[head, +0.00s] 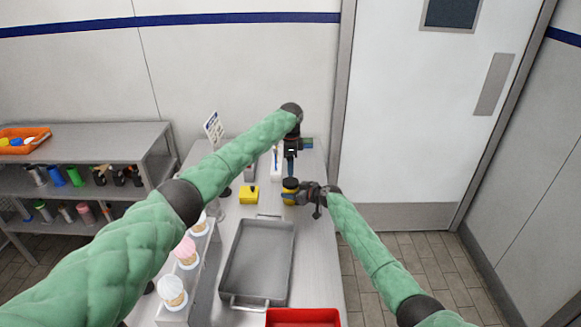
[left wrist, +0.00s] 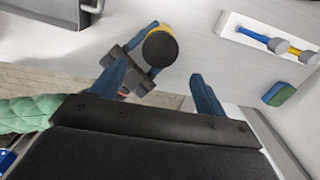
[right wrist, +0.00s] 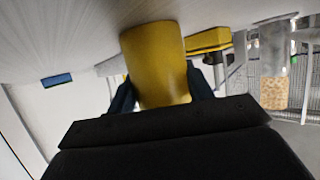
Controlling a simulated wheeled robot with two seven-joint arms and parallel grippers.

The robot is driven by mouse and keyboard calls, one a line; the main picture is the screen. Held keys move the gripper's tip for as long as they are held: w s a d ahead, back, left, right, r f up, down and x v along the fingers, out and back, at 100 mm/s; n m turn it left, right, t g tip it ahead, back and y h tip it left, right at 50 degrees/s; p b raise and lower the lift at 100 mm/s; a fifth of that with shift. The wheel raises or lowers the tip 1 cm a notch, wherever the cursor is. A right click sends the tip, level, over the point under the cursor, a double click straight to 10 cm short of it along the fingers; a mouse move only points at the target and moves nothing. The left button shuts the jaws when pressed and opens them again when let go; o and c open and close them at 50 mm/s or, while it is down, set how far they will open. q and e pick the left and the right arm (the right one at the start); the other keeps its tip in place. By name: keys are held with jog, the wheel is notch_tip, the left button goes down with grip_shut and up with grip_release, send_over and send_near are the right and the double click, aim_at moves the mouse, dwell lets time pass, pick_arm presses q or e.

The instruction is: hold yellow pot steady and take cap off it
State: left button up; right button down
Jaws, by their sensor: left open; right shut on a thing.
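The yellow pot (head: 289,198) stands upright on the metal table, with a dark round cap (head: 290,183) on top. My right gripper (head: 300,192) is shut on the pot's side from the right. In the right wrist view the pot's yellow wall (right wrist: 157,60) sits between the fingers. My left gripper (head: 291,168) is open and empty above the pot, pointing down. In the left wrist view the cap (left wrist: 160,48) lies beyond the two open fingers, roughly between them and apart from them. Most of the pot is hidden below the cap there.
A yellow box (head: 249,195) stands left of the pot. A grey tray (head: 233,262) lies in front, with a red bin (head: 303,312) nearer. Ice-cream cones (head: 186,250) stand at left. A white holder with brushes (left wrist: 270,42) and a green-blue sponge (left wrist: 279,94) are near the back.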

aim_at(291, 182)
pick_arm(q)
jog(key=shift+f, duration=3.9)
pick_arm(e)
jog(key=shift+s+f, duration=0.1)
jog(key=shift+f, duration=0.3)
pick_arm(q)
jog(key=c, duration=1)
pick_arm(e)
jog(key=shift+d, duration=0.1)
pick_arm(q)
jog(key=n, duration=0.3)
jog(key=shift+f, duration=0.1)
jog(key=o, duration=1.1)
